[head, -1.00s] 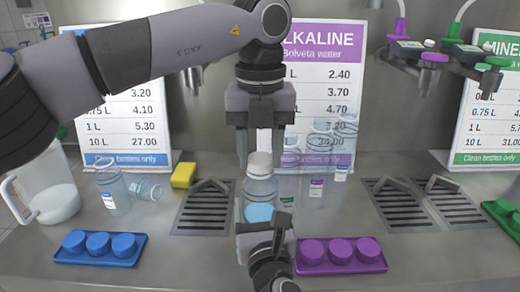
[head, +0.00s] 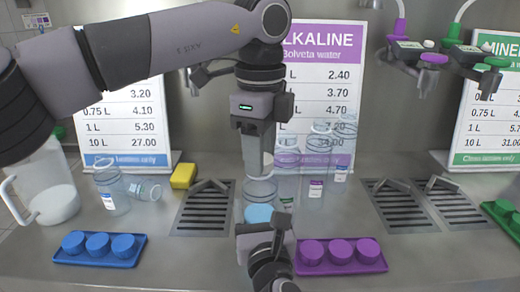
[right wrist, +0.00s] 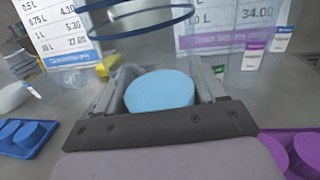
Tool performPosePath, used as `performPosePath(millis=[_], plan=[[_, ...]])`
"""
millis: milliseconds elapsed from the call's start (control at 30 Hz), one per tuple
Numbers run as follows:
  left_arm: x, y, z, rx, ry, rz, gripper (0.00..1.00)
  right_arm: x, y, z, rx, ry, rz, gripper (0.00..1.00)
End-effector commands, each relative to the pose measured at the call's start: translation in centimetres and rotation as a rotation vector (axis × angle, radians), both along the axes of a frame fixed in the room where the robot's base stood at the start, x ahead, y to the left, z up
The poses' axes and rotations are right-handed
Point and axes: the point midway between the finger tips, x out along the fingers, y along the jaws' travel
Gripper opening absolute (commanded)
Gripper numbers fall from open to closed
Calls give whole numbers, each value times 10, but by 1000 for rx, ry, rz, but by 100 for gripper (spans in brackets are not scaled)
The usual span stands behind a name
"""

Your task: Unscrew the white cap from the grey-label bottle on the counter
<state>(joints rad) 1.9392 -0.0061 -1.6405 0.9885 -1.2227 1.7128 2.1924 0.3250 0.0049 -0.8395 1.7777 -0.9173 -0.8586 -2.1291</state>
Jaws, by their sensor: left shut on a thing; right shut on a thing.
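The clear bottle (head: 260,188) stands upright at the middle of the counter, with a light-blue round shape low in it; that shape also shows in the right wrist view (right wrist: 160,92). I cannot make out a grey label. My left gripper (head: 258,170) points down from above and is shut on the white cap (head: 268,159) at the bottle's top. Its fingers hide most of the cap, so I cannot tell how loose it is. My right gripper (head: 262,228) comes from the front and is shut on the bottle, one finger on each side of it in the right wrist view (right wrist: 160,100).
Several clear bottles (head: 316,165) stand close behind on the right. A blue tray (head: 128,257) and a purple tray (head: 375,262) with caps flank my right gripper. A jug (head: 55,190), a bottle (head: 110,185), a lying bottle (head: 146,191) and a yellow sponge (head: 184,176) are left.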

Motion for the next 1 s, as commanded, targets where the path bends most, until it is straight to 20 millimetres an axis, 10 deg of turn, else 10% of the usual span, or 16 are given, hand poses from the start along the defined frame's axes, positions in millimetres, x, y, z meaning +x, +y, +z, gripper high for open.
performPosePath(millis=[1000], plan=[[0, 0, 18, 0, 0, -2, 7, 0, 0, -1, -2, 2, -1, 0]])
